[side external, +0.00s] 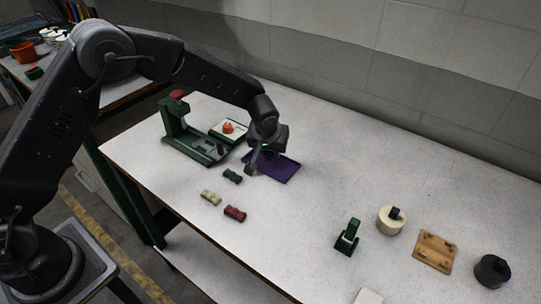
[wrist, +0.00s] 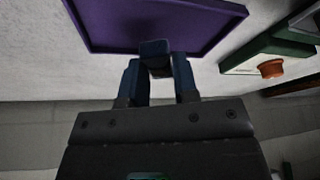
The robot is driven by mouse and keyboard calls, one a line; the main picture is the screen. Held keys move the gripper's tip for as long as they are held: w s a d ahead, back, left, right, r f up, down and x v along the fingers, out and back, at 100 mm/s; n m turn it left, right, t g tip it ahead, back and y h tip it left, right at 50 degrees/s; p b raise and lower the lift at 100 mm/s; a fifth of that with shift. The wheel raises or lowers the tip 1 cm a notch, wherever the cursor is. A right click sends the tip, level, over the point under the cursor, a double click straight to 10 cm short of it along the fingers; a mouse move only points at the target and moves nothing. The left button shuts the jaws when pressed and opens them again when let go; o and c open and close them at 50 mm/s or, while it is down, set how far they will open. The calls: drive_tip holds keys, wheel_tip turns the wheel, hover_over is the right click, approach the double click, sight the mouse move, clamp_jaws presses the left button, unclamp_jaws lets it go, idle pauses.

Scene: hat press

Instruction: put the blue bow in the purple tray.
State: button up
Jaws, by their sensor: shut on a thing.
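The purple tray (side external: 283,172) lies flat on the white table beside the green press. In the wrist view its purple floor and rim (wrist: 213,37) fill the top of the picture. My gripper (side external: 253,166) is at the tray's left edge in the side view, pointing down. In the wrist view, my gripper (wrist: 158,70) is shut on the blue bow (wrist: 154,47), a small dark blue piece between the fingertips. The bow overlaps the tray's near rim in that view. I cannot tell how high it is above the tray. In the side view the bow is hard to make out against the dark gripper.
A green bow (side external: 232,175), a tan bow (side external: 210,197) and a red bow (side external: 235,213) lie left of the tray. The green press (side external: 181,139) stands behind. A green stand (side external: 347,238), a cream disc (side external: 390,224), a wooden board (side external: 435,252) and a black cylinder (side external: 492,270) are at right.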

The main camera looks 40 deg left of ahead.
sight(268, 153)
drive_tip(key=shift+f, duration=1.3)
drive_tip(key=shift+f, duration=0.25)
drive_tip(key=shift+s+f, duration=0.1)
drive_tip(key=shift+f, duration=0.4)
drive_tip(key=o, duration=0.7)
drive_tip(key=shift+c, duration=0.2)
drive_tip(key=shift+o, duration=1.1)
drive_tip(key=shift+s+a+f, duration=0.1)
drive_tip(key=shift+a, duration=0.1)
drive_tip(key=shift+r, duration=0.6)
drive_tip(key=v, duration=1.2)
drive_tip(key=shift+r, duration=0.3)
